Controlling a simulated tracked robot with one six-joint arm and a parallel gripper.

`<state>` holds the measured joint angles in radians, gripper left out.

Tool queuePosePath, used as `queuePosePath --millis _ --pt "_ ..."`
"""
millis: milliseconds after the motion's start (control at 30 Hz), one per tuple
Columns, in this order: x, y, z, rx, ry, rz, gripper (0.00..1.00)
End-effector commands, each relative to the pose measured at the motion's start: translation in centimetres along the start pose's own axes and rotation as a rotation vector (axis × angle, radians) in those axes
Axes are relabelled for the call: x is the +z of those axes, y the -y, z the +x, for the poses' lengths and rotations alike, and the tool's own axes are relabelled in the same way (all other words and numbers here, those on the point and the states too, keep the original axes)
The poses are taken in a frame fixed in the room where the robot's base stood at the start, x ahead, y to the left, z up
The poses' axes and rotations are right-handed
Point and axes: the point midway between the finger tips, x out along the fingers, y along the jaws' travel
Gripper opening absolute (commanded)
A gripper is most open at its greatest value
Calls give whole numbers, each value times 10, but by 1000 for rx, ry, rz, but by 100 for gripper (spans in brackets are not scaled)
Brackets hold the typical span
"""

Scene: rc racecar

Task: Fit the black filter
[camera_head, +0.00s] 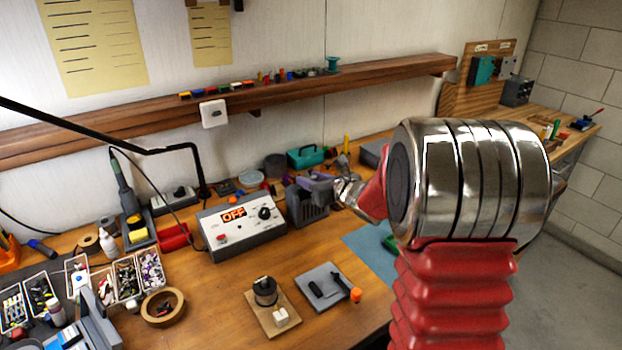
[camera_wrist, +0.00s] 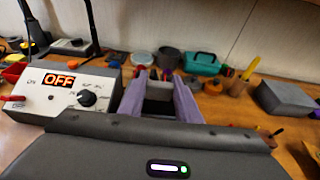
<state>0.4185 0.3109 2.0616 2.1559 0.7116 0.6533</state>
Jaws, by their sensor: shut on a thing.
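My gripper (camera_head: 322,184), with purple fingers, is at a dark grey slatted housing (camera_head: 306,208) just right of the power supply. In the wrist view the two fingers of my gripper (camera_wrist: 158,100) stand either side of a dark, square-looking piece (camera_wrist: 158,91), which appears to be the black filter. My gripper is shut on it. In the head view the filter cannot be told apart from the housing and fingers. How far it sits in the housing, and whether they touch, I cannot tell.
The power supply (camera_head: 240,228) reading OFF stands close on the left. A teal toolbox (camera_head: 305,157) and round tins are behind. A wooden board with a black cylinder (camera_head: 265,292) and a grey tray (camera_head: 318,272) lie in front. A shelf (camera_head: 300,80) runs along the wall.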

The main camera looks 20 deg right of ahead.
Motion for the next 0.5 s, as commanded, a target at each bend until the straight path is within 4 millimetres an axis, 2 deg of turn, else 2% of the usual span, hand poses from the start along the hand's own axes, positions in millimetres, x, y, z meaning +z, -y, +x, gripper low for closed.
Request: queuePosePath --millis 500 --pt "-8 0 3 0 1 0 0"
